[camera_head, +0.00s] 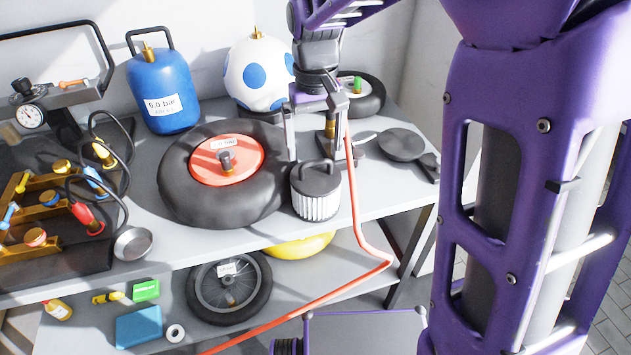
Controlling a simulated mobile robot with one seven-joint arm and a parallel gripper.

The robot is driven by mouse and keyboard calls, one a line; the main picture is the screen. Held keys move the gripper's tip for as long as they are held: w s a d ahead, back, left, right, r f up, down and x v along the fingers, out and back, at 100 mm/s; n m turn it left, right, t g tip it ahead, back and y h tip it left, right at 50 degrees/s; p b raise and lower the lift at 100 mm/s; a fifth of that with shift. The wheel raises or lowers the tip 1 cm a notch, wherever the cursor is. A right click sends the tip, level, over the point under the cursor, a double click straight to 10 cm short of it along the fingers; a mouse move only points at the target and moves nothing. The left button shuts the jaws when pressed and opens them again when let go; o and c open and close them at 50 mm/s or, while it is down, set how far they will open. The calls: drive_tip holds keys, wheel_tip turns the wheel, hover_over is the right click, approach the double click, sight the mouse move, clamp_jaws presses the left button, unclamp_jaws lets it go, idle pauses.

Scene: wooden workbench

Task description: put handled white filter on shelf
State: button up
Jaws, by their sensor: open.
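The handled white filter (316,203) stands upright near the front edge of the workbench top (190,252). It has a white pleated body, a dark grey cap and a dark handle on top. My gripper (319,160) points down above the filter, with one finger on the left and one on the right. It is open, and nothing shows held between its fingers. The fingertips are near the handle; I cannot tell whether they touch it. A lower shelf (180,335) lies under the bench top.
A black tyre with a red hub (226,160) lies left of the filter. Dark round pans (401,145) lie to its right. A red hose (358,225) hangs over the front edge. The lower shelf holds a wheel (229,287), a yellow round thing (298,245) and a blue box (139,327).

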sight(316, 161)
drive_tip(key=f, duration=0.3)
drive_tip(key=f+b, duration=0.1)
drive_tip(key=f, duration=0.1)
drive_tip(key=shift+s, duration=0.25)
clamp_jaws()
